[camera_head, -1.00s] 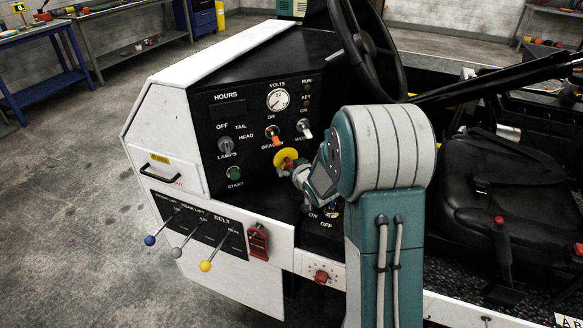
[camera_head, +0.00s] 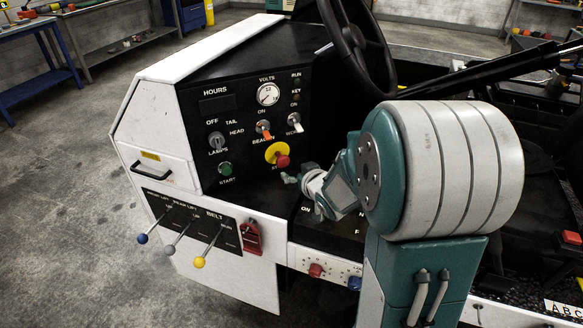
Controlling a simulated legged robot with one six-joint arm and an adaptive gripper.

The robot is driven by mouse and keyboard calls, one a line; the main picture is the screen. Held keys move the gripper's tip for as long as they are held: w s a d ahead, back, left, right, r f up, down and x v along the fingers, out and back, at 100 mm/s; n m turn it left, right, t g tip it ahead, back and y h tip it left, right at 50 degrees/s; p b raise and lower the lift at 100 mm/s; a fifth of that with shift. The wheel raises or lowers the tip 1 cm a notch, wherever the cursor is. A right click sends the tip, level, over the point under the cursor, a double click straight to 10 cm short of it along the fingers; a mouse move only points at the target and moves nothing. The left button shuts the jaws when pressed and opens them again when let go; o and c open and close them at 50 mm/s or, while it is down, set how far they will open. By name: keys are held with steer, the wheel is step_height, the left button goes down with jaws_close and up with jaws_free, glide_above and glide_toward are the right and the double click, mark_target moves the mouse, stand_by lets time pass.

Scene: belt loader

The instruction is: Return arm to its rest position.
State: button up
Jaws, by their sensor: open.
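My gripper (camera_head: 291,179) is small in view, just in front of the black control panel (camera_head: 237,160). It is open and empty, a little below and right of the red stop button with its yellow surround (camera_head: 281,160). A gap shows between the gripper and the button. My teal and white arm rises at the right of the picture, its large elbow joint hiding part of the panel's right side and the seat area.
Blue, grey and yellow lever knobs (camera_head: 199,262) stick out at the lower left of the white loader body (camera_head: 149,114). Open concrete floor (camera_head: 70,190) lies to the left, with workbenches (camera_head: 35,60) beyond.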

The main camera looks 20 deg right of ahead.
steer(key=shift+s+r, duration=0.2)
steer(key=shift+s, duration=0.35)
